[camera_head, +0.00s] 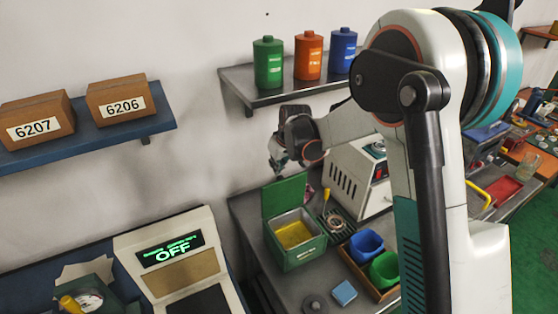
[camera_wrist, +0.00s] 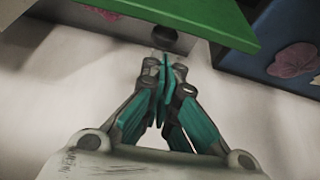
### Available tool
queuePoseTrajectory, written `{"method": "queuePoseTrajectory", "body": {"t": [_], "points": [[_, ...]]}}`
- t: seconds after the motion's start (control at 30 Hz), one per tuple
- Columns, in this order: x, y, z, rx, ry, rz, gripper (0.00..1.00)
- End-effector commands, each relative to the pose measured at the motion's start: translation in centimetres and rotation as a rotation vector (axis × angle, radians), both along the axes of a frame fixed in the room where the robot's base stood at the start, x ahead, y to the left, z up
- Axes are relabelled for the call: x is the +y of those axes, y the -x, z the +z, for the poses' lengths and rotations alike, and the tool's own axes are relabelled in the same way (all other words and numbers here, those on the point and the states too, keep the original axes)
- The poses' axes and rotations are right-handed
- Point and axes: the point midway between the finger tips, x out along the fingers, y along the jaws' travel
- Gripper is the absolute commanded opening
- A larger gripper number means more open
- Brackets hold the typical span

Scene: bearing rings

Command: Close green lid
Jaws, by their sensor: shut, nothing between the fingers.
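A green box (camera_head: 298,258) with yellow contents stands on the grey bench in the head view. Its green lid (camera_head: 284,197) is raised, standing roughly upright at the back of the box. My gripper (camera_head: 276,172) is just above the lid's top edge, near the wall. In the wrist view, the green lid (camera_wrist: 205,14) crosses the top of the picture, with a dark round knob (camera_wrist: 164,38) below its edge. My gripper (camera_wrist: 165,68) is shut and empty, its fingertips close to the knob. I cannot tell whether they touch it.
A white machine (camera_head: 357,178) stands right of the box. Blue (camera_head: 366,246) and green (camera_head: 385,270) cups sit in a tray at the front right. A shelf (camera_head: 283,92) with several bottles hangs above. In the wrist view, a dark blue surface (camera_wrist: 272,40) lies at the right.

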Motion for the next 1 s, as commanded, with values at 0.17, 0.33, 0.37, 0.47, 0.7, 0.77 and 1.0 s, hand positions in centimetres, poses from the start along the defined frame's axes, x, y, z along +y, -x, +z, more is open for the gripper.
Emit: {"method": "queuePoseTrajectory", "body": {"t": [0.17, 0.33, 0.37, 0.47, 0.7, 0.77, 1.0], "points": [[0.3, -0.5, -1.4, 0.000, 0.000, 0.000, 0.00], [0.3, -0.6, -1.7, 0.000, 0.000, 0.000, 0.00], [0.3, -0.6, -1.7, 0.000, 0.000, 0.000, 0.00], [0.3, -0.6, -1.7, 0.000, 0.000, 0.000, 0.00], [0.2, -0.4, -1.6, -0.010, -0.004, 0.000, 0.00], [0.1, -0.2, -1.6, -0.022, -0.009, -0.001, 0.00], [-0.6, 1.6, -1.5, -0.117, -0.049, -0.001, 0.00]]}}
